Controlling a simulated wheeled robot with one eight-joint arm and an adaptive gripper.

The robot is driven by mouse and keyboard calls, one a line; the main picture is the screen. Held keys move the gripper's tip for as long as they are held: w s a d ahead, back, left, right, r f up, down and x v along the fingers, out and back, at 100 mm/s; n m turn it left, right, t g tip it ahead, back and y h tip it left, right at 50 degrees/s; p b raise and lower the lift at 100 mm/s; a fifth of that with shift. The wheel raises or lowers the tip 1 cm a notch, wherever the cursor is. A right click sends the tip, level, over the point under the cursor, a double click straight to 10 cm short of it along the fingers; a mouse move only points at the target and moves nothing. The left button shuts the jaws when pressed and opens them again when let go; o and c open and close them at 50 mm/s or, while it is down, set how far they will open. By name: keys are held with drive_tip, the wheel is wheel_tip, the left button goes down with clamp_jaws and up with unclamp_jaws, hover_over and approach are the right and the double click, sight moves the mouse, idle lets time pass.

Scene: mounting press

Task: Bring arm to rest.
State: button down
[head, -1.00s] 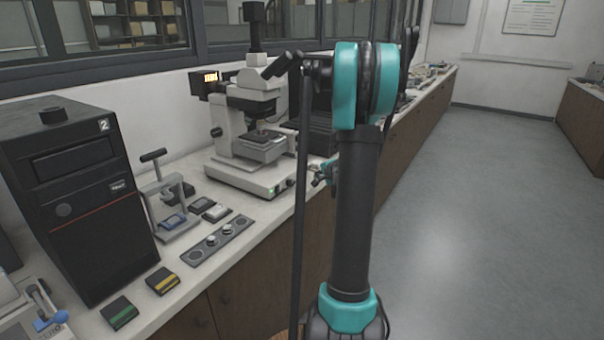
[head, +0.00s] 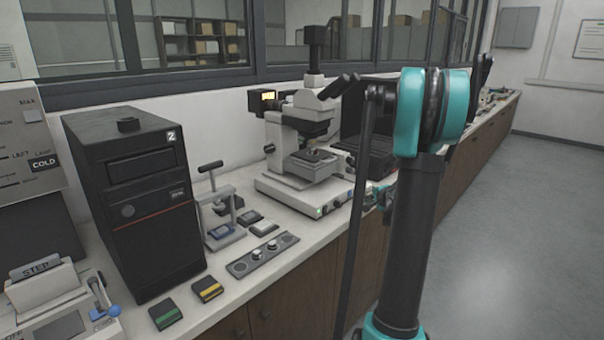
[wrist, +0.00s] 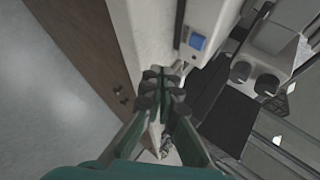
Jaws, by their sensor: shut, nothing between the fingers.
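My arm (head: 412,235) stands upright at the right of the head view, black with teal joints. My gripper (wrist: 165,90) shows in the wrist view with its dark fingertips together and nothing between them. In the head view only a small teal part of my gripper (head: 384,197) shows beside the arm, at the counter's front edge; the rest is hidden behind the arm.
The counter (head: 225,285) holds a microscope (head: 305,150), a black computer-like box (head: 140,205), a small lever press (head: 217,212) and a knob panel (head: 262,255). A device marked STEP (head: 55,300) stands front left. Floor (head: 495,250) at right is clear.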

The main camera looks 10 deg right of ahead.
drive_tip(key=s+a+f+n+g+y, duration=0.15)
drive_tip(key=s+a+n+g, duration=0.45)
drive_tip(key=s+a, duration=1.05)
drive_tip(key=s+a+f+n, duration=0.1)
drive_tip(key=s+f+n, duration=0.1)
drive_tip(key=s, duration=0.4)
drive_tip(key=s+a+f+n+h, duration=0.1)
drive_tip(key=s+a+n, duration=0.1)
drive_tip(key=s+n, duration=0.2)
drive_tip(key=s+a+f+n+g+h, duration=0.1)
drive_tip(key=s+a+f+n, duration=0.1)
drive_tip(key=s, duration=0.7)
drive_tip(key=shift+s+f+n, duration=0.2)
drive_tip(key=shift+f+n, duration=0.15)
drive_tip(key=shift+n, duration=0.55)
